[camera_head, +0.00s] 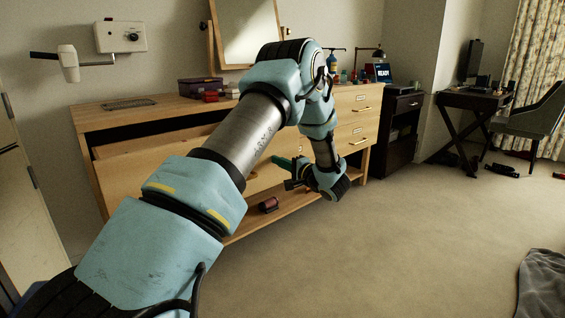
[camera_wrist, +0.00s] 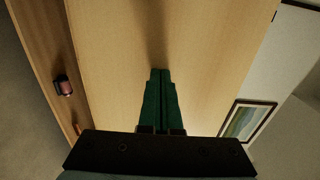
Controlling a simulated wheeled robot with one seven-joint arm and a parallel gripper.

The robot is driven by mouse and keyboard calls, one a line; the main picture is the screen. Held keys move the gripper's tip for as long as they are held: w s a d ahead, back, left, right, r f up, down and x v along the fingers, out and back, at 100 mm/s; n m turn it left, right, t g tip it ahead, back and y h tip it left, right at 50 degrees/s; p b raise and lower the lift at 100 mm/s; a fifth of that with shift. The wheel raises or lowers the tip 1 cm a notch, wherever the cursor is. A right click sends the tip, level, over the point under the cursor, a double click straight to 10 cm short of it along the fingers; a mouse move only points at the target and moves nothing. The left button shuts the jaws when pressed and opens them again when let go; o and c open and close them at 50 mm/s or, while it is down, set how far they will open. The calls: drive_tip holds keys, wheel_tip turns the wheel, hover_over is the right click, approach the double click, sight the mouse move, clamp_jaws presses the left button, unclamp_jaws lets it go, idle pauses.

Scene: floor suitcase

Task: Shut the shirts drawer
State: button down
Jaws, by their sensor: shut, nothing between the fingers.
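The wooden dresser (camera_head: 200,104) stands along the wall in the head view. A wide drawer (camera_head: 130,176) on its left side stands pulled out, with a dark gap above its front. I cannot read a label on it, and my arm hides part of it. My gripper (camera_head: 278,162) is low in front of the dresser, its green fingers pointing left toward the wide drawer front. In the wrist view the gripper (camera_wrist: 160,75) is shut and empty, fingers pointing at a plain wood front (camera_wrist: 110,50). I cannot tell whether the fingertips touch it.
Smaller drawers (camera_head: 357,112) on the dresser's right look shut. A low shelf holds a dark reddish object (camera_head: 268,204), also in the wrist view (camera_wrist: 63,86). A mirror (camera_head: 246,32) and small boxes stand on top. The carpet (camera_head: 400,240) to the right is mostly clear.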

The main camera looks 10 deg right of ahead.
drive_tip(key=b+x, duration=0.1)
drive_tip(key=x, duration=3.1)
drive_tip(key=shift+a+f+b, duration=0.15)
drive_tip(key=shift+a+b, duration=0.05)
drive_tip(key=shift+b, duration=0.2)
drive_tip(key=shift+b+x, duration=0.45)
drive_tip(key=shift+x, duration=0.55)
drive_tip(key=shift+w+a+r, duration=0.15)
drive_tip(key=shift+w+r, duration=0.05)
drive_tip(key=shift+r, duration=0.2)
